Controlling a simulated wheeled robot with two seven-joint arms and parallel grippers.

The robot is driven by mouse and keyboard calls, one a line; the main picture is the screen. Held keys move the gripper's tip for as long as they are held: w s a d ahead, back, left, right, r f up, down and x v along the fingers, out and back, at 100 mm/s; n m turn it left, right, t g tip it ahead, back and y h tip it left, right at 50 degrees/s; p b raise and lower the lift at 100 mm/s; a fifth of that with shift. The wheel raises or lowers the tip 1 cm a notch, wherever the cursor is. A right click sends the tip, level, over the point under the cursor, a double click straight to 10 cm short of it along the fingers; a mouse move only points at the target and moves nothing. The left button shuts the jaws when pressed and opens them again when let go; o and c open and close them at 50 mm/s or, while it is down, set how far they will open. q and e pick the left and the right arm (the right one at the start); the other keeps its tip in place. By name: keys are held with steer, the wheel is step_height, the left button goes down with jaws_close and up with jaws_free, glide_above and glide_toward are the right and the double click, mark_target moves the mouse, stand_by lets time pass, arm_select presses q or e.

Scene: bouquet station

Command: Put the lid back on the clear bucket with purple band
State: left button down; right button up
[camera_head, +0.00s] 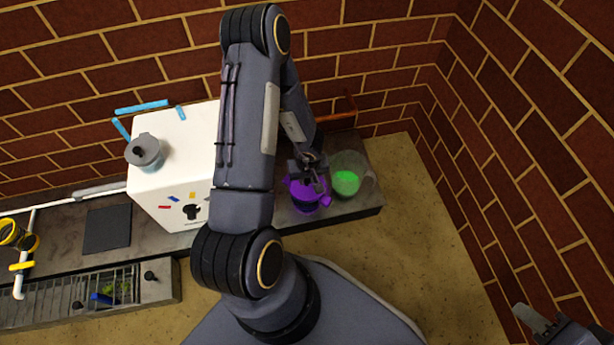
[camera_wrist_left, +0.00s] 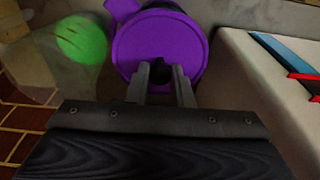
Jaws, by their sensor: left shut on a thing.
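The purple lid (camera_head: 298,184) is at the right part of the counter, and it fills the top middle of the left wrist view (camera_wrist_left: 135,48). My left gripper (camera_head: 308,168) is shut on the lid's dark knob (camera_wrist_left: 160,72). The purple band of a bucket (camera_head: 305,207) shows just below the lid in the head view. The lid and the arm hide most of that bucket. I cannot tell whether the lid rests on its rim or is held just above it. My right gripper (camera_head: 540,322) is partly in view at the lower right, away from the counter; its jaws are unclear.
A clear container with green contents (camera_head: 347,181) stands close to the right of the lid. The counter (camera_head: 362,205) ends just right of the clear container. Brick walls are behind and right.

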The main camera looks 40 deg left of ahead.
arm_select(q)
steer(key=shift+f+p, duration=0.1)
steer(key=shift+p, duration=0.9)
stand_by(1.8)
steer(key=c, duration=0.7)
jaws_free()
steer(key=shift+r+p, duration=3.5)
steer(key=shift+p, duration=0.75)
steer(key=shift+c, duration=0.5)
jaws_close()
